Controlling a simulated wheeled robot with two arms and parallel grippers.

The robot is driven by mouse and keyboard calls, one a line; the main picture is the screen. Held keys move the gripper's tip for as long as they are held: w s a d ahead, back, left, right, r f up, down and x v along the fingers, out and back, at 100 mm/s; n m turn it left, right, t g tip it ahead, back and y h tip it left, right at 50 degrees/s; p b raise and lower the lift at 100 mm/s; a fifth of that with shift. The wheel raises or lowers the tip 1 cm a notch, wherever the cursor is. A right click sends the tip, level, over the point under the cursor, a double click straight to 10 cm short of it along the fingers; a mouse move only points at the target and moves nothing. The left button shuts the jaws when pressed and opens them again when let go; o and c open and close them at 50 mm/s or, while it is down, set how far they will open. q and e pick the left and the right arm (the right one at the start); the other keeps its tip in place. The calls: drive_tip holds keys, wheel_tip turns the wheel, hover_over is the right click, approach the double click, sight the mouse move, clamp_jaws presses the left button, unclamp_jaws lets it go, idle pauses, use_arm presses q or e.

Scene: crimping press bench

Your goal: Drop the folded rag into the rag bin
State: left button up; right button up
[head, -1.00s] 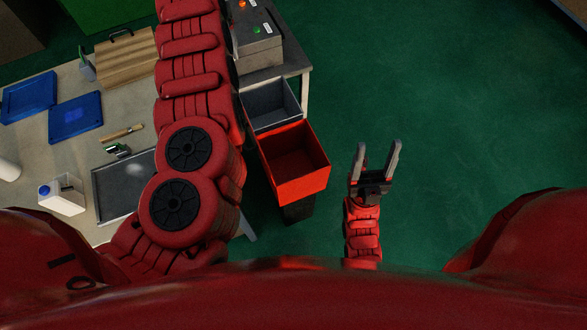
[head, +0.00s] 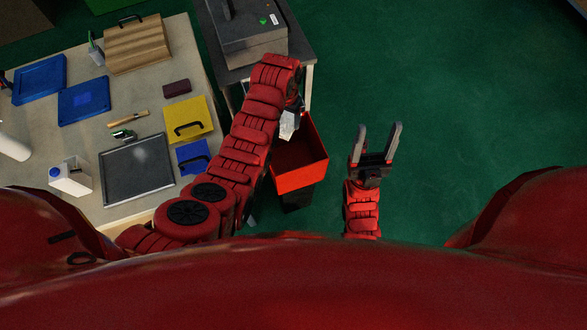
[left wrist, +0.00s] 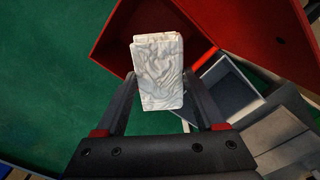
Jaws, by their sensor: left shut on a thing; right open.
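The folded rag (left wrist: 158,72) is a white and grey marbled block in the left wrist view. My left gripper (left wrist: 161,100) is shut on it, with one finger on each side. In the head view the rag (head: 288,125) shows as a small pale patch at the left edge of the red rag bin (head: 301,179). My left gripper (head: 293,107) is partly hidden there by its arm. In the left wrist view the open red bin (left wrist: 120,40) lies beyond the rag, its inside dark. My right gripper (head: 376,150) is open and empty, right of the bin.
A grey open bin (left wrist: 228,85) stands beside the red one in the left wrist view. A bench (head: 225,150) at left holds a black tray (head: 138,168), blue and yellow pieces and a white jug (head: 70,177). Green floor is clear at right.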

use_arm(q)
drive_tip(key=shift+w+f+b, duration=0.1)
drive_tip(key=shift+f+b, duration=1.25)
drive_tip(key=shift+f, duration=1.55)
drive_tip(key=o, duration=1.4)
drive_tip(key=shift+r, duration=0.1)
drive_tip(key=shift+r, duration=0.4)
wheel_tip(320, 180, up, 4)
drive_tip(key=shift+w+f+b, duration=0.1)
drive_tip(key=shift+b, duration=0.75)
wheel_tip(320, 180, up, 5)
drive_tip(key=shift+r+p, duration=0.1)
drive_tip(key=shift+p, duration=0.85)
wheel_tip(320, 180, up, 8)
drive_tip(key=p, duration=0.8)
drive_tip(key=shift+f, duration=0.25)
drive_tip(key=shift+f, duration=0.1)
